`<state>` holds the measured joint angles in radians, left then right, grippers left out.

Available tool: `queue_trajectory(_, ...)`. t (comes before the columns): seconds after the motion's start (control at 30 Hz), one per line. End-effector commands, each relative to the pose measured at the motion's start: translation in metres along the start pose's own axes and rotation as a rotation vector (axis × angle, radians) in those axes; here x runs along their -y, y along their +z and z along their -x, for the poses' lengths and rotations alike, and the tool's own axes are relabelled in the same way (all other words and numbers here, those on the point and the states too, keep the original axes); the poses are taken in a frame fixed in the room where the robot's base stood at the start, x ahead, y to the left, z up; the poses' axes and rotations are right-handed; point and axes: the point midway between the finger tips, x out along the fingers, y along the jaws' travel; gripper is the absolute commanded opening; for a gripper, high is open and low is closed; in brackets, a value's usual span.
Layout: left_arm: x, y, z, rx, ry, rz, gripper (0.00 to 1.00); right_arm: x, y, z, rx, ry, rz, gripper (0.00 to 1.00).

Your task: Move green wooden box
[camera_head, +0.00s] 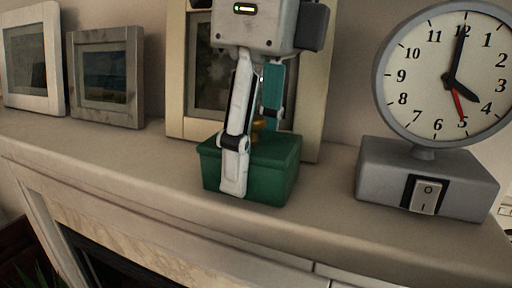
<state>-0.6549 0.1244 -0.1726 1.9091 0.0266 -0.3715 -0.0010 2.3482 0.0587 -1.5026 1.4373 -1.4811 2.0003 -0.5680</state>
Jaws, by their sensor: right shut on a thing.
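The green wooden box (270,178) stands on the mantel shelf (130,170), between the picture frames and the clock. My right gripper (250,160) comes down on it from above and is shut on it. One pale finger lies against the box's front; the other finger is behind, partly hidden. A small golden knob shows on top of the lid between the fingers. My left gripper is not in view.
A grey clock (445,75) on a block base (385,180) with a switch stands to the right. Several picture frames (106,78) lean against the wall behind and to the left. The shelf's front edge is close to the box. Bare shelf lies left of the box.

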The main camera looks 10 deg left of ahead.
Motion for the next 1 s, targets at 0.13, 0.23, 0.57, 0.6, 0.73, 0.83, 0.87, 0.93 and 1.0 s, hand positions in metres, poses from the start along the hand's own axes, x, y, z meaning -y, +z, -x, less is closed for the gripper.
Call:
queue_trajectory(0.13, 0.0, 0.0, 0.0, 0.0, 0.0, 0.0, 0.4, -0.001, 0.0, -0.001, -0.003, 0.001, 0.0, 0.25)
queue_trajectory(0.23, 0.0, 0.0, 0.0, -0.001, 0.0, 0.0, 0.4, -0.001, 0.0, -0.001, -0.003, 0.002, 0.0, 0.25)
queue_trajectory(0.57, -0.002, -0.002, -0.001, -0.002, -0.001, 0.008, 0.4, -0.001, 0.0, -0.001, -0.002, 0.001, 0.001, 0.69)
queue_trajectory(0.6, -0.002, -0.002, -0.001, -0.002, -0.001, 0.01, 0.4, -0.001, 0.0, -0.001, -0.001, 0.001, 0.0, 0.69)
queue_trajectory(0.73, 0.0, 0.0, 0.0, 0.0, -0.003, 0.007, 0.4, -0.001, 0.0, 0.0, -0.001, 0.001, 0.0, 0.69)
queue_trajectory(0.83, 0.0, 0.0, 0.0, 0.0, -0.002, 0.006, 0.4, 0.0, 0.0, 0.001, -0.001, 0.0, 0.0, 0.69)
queue_trajectory(0.87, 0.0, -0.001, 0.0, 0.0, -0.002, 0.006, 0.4, 0.0, 0.0, 0.001, 0.0, 0.0, 0.0, 0.69)
queue_trajectory(0.93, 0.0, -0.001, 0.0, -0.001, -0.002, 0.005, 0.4, 0.0, 0.0, 0.006, 0.0, -0.001, 0.0, 0.69)
queue_trajectory(1.0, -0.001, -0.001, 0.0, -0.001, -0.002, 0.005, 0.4, 0.0, 0.001, 0.014, 0.0, -0.002, -0.002, 0.69)
